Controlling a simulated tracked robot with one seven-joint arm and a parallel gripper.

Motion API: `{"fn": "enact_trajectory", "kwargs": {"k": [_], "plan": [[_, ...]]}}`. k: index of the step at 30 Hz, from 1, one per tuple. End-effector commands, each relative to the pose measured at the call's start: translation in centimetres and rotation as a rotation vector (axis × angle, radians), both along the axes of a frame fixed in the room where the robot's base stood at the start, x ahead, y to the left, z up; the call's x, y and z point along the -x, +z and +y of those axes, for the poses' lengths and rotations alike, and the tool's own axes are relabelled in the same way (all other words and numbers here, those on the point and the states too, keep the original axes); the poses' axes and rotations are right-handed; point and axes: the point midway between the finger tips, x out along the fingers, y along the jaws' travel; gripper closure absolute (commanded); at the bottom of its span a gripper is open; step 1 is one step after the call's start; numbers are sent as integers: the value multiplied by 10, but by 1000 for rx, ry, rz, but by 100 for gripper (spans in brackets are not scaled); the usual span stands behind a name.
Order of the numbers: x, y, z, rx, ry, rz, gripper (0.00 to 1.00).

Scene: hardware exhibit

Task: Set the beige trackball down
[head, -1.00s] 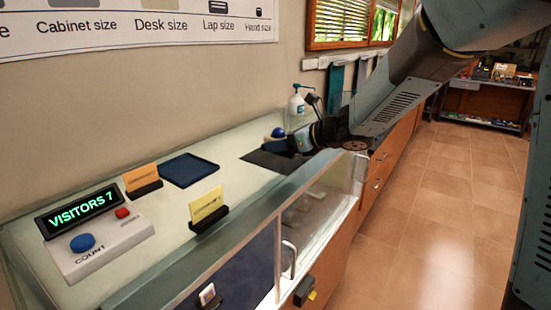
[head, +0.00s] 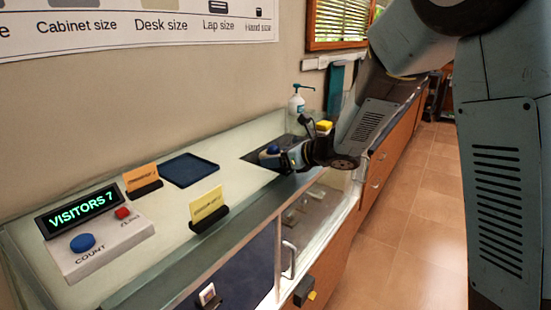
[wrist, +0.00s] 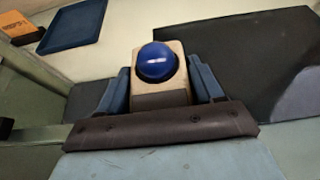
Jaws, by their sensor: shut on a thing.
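The beige trackball, a small beige block with a blue ball on top (wrist: 158,62), sits between the two fingers of my gripper (wrist: 160,85) in the wrist view. The fingers are shut on its sides. In the head view its blue ball (head: 272,149) shows at the tip of my gripper (head: 280,156), over the glass counter near the dark mat (head: 254,156). The gripper hides most of the beige body there. I cannot tell whether its underside touches anything. In the wrist view the dark mat (wrist: 255,50) lies to the right of the trackball.
A dark blue tray (head: 189,170) lies on the counter to the left; it also shows in the wrist view (wrist: 72,27). Orange (head: 141,177) and yellow (head: 207,205) cards stand near it. A visitor counter (head: 100,240) is at front left. A pump bottle (head: 297,103) stands behind.

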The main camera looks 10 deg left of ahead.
Motion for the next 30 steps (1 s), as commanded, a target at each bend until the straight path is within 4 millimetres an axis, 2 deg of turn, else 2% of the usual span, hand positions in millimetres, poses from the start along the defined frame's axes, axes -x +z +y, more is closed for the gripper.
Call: {"fn": "enact_trajectory", "kwargs": {"k": [2,3,10,20,30], "plan": [[0,-1,0,0,0,0,71],[0,-1,0,0,0,0,31],[0,-1,0,0,0,0,9],[1,2,-1,-1,0,0,9],[16,19,-38,-4,0,-2,9]]}}
